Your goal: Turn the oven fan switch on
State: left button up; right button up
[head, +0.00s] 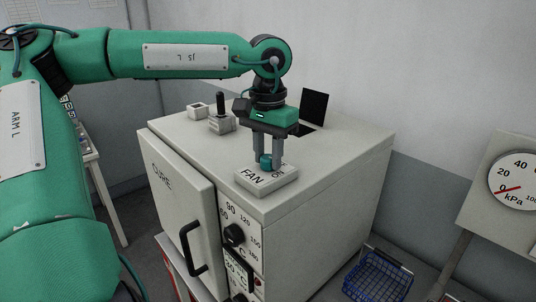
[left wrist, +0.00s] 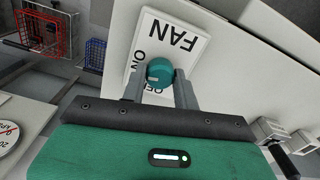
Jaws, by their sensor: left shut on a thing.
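The oven fan switch is a white box labelled FAN (head: 266,181) on top of the grey oven (head: 330,160), near its front edge. A teal round knob (head: 265,161) stands on the box. ON and OFF labels show beside the knob in the left wrist view, with OFF partly hidden. My left gripper (head: 268,162) points down from above and is shut on the teal knob (left wrist: 159,71), one finger on each side. A pale mark shows on the knob in the left wrist view. My right gripper is not in view.
Behind the switch on the oven top are a grey box with a black lever (head: 220,115), a small pale block (head: 198,109) and an upright black plate (head: 314,106). The oven door (head: 180,205) has a black handle. A blue basket (head: 378,275) and a kPa gauge (head: 515,182) are at right.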

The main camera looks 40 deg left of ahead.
aim_at(268, 156)
pick_arm(q)
jog(key=shift+m, duration=1.1)
jog(key=o, duration=1)
jog(key=shift+r, duration=0.15)
jog(key=shift+r+b, duration=1.55)
jog(key=shift+r, duration=5.25)
